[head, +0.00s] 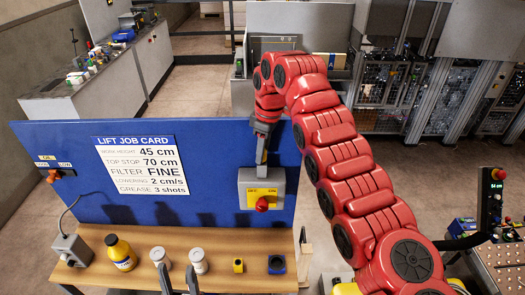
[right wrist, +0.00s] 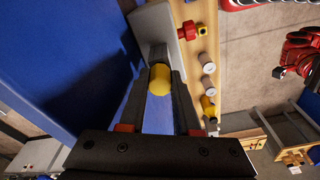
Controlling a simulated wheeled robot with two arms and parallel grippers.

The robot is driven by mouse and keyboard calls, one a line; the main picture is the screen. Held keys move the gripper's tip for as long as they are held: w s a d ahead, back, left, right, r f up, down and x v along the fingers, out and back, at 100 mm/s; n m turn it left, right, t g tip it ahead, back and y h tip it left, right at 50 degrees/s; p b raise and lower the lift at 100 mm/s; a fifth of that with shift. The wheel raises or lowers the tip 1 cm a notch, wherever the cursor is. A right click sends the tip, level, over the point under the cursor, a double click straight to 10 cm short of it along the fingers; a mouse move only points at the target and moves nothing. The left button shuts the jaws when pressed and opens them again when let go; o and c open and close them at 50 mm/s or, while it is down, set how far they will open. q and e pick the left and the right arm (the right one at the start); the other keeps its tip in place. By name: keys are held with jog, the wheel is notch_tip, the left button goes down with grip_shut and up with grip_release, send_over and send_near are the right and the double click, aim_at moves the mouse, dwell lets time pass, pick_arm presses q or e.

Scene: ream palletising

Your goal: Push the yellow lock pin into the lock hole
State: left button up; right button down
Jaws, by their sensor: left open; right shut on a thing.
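The yellow lock pin (right wrist: 159,80) shows as a rounded yellow end between the fingers of my right gripper (right wrist: 160,78) in the right wrist view. My right gripper is shut on it. In the head view this gripper (head: 262,150) points down at the top of a grey box (head: 247,178) on the blue panel. The box has a yellow label and a red knob (head: 262,204). The lock hole is hidden, and I cannot tell how deep the pin sits. My left gripper (head: 178,281) is open and empty at the front of the wooden table.
The blue panel (head: 230,150) stands behind the table (head: 205,240) and carries a job card (head: 135,167).

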jog(key=c, duration=0.5)
grip_release()
jog(key=shift+s, duration=0.1)
jog(key=shift+c, duration=0.2)
jog(key=shift+r, duration=0.1)
jog(key=shift+r, duration=0.5)
notch_tip(320, 180, up, 4)
jog(key=shift+s+d+f, duration=0.1)
jog(key=shift+f, duration=0.1)
notch_tip(320, 180, up, 7)
jog(key=d+p, duration=0.1)
jog(key=p, duration=0.5)
jog(key=shift+s, duration=0.25)
